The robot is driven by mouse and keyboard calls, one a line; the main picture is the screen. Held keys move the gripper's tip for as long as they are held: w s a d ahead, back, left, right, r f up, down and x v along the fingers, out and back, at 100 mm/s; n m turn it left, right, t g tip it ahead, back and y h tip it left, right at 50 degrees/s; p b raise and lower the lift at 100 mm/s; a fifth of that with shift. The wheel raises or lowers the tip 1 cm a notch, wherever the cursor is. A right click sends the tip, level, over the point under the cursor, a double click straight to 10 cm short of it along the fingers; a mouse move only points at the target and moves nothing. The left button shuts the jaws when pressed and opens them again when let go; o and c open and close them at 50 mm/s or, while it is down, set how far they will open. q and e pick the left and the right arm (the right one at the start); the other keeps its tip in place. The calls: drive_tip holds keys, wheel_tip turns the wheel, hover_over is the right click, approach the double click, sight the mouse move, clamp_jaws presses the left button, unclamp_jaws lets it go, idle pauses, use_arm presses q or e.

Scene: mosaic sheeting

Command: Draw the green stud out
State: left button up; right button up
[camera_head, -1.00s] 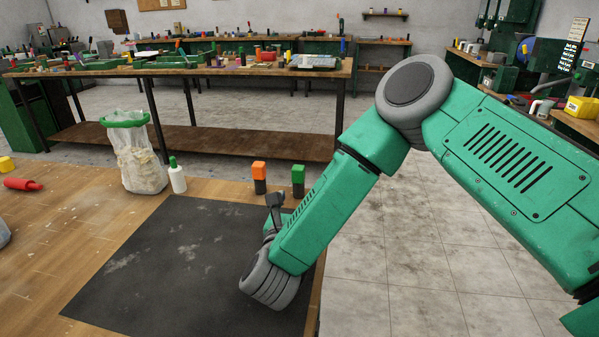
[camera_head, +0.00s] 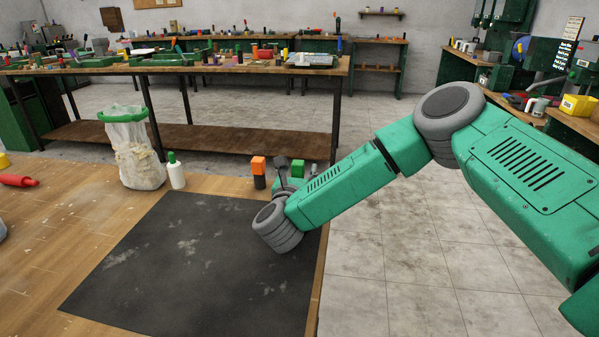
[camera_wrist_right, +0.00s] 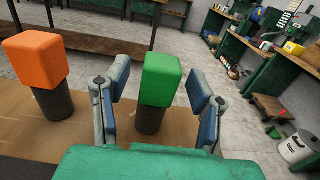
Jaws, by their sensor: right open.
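The green stud has a square green head (camera_wrist_right: 160,80) on a dark round base (camera_wrist_right: 150,119), upright on the wooden table. In the right wrist view it stands between the two open fingers of my right gripper (camera_wrist_right: 154,97), with a gap on each side. In the head view the green head (camera_head: 297,168) is partly hidden behind the gripper (camera_head: 295,174), at the table's far right corner. The orange stud (camera_head: 258,166) stands just left of it, outside the fingers; it also shows in the right wrist view (camera_wrist_right: 37,60). My left gripper is out of view.
A dark mat (camera_head: 190,265) covers much of the wooden table (camera_head: 75,215). A white bottle with a green cap (camera_head: 176,174) and a clear bag with a green rim (camera_head: 137,160) stand at the back. A red piece (camera_head: 18,181) lies far left. Beyond the right edge is floor.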

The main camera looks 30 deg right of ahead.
drive_tip(key=shift+a+r, duration=0.15)
drive_tip(key=shift+a, duration=0.25)
drive_tip(key=c, duration=0.8)
drive_tip(key=shift+d, duration=0.25)
clamp_jaws()
drive_tip(key=shift+d, duration=0.3)
drive_tip(key=shift+a, duration=0.1)
drive_tip(key=shift+a+r, duration=0.1)
drive_tip(key=shift+r, duration=0.15)
wheel_tip(320, 180, up, 9)
drive_tip(key=shift+f+p, duration=0.15)
drive_tip(key=shift+p, duration=0.2)
drive_tip(key=shift+r, duration=0.3)
